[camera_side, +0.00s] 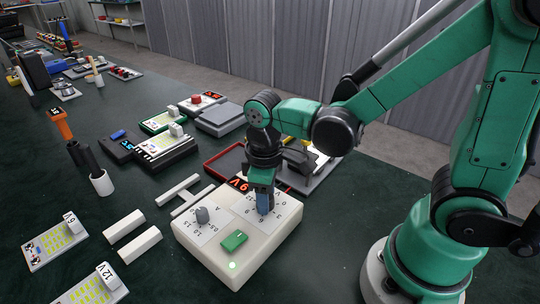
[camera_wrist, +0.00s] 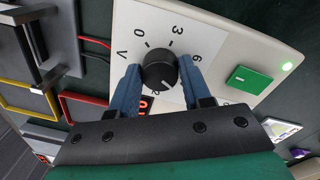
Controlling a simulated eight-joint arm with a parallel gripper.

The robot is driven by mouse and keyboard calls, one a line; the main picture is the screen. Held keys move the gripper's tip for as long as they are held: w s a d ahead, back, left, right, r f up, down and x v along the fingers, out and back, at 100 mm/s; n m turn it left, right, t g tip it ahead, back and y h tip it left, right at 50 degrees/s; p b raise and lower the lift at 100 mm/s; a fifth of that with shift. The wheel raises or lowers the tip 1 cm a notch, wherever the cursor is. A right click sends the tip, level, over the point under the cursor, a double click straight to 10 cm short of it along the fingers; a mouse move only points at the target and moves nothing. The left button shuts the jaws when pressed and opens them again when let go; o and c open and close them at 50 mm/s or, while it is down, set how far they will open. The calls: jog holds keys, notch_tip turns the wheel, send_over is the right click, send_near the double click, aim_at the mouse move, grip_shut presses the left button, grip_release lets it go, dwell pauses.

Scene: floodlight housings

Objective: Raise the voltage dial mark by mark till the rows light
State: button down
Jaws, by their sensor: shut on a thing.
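In the wrist view, the marks 0, 3 and 6 show around the dial; my fingers partly hide the others. Two panels with pale yellow rows, one marked 6 (camera_side: 57,240) and one marked 12 V (camera_side: 92,292), lie at left. I cannot tell whether their rows glow.
A white cup (camera_side: 101,183) with a dark tool stands at left. Instruments (camera_side: 165,150) and a red-edged tray (camera_side: 226,162) sit behind the box. Bare bench lies in front of the box, to the right.

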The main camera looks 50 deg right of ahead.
aim_at(275, 199)
jog(key=shift+c, duration=1.9)
grip_release()
jog(key=shift+s+a+r, duration=0.1)
jog(key=shift+a+r, duration=0.05)
jog(key=shift+r, duration=2.65)
jog(key=d+r+m+t, duration=0.1)
jog(key=t, duration=0.1)
jog(key=d+m+t, duration=0.1)
jog(key=m+t, duration=0.1)
jog(key=d+r+m+t, duration=0.1)
jog(key=m+t, duration=0.1)
jog(key=t, duration=0.1)
jog(key=shift+w+d+r+y, duration=0.2)
jog(key=shift+d+r+y, duration=0.1)
jog(key=shift+d, duration=0.1)
